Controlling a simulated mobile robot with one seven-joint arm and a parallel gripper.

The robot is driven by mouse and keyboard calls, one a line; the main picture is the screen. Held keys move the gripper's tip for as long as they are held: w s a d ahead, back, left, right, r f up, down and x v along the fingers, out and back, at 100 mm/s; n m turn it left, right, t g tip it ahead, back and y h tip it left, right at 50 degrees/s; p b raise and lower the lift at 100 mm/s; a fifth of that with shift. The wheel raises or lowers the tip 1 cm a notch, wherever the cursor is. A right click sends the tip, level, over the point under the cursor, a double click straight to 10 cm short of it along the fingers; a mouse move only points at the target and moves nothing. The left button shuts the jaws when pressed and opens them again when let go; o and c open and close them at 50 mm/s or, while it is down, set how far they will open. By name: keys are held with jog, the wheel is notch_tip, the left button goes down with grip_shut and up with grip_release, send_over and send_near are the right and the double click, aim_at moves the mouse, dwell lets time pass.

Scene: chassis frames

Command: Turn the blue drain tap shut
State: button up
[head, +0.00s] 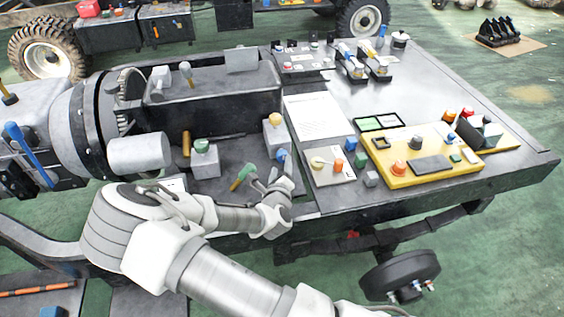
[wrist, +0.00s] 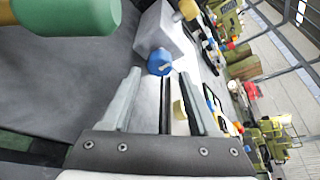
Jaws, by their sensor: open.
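The blue drain tap (head: 282,155) is a small blue knob low on a grey block at the right end of the sunken bay. In the wrist view the blue knob (wrist: 160,63) sticks out from the block, just beyond the fingertips and roughly centred between them. My gripper (head: 276,178) is open and empty, its fingers pointing at the tap; it also shows in the wrist view (wrist: 160,76). I cannot tell whether a finger touches the knob. The knob's turn angle is too small to read.
A green-handled part (head: 243,176) stands left of my gripper and looms large in the wrist view (wrist: 70,15). A grey block with a green knob (head: 204,158) is farther left. A yellow knob (head: 275,118) tops the tap's block. A yellow panel (head: 400,165) lies to the right.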

aim_at(282, 158)
jog(key=shift+b+x, duration=0.35)
jog(key=shift+x, duration=2.05)
grip_shut()
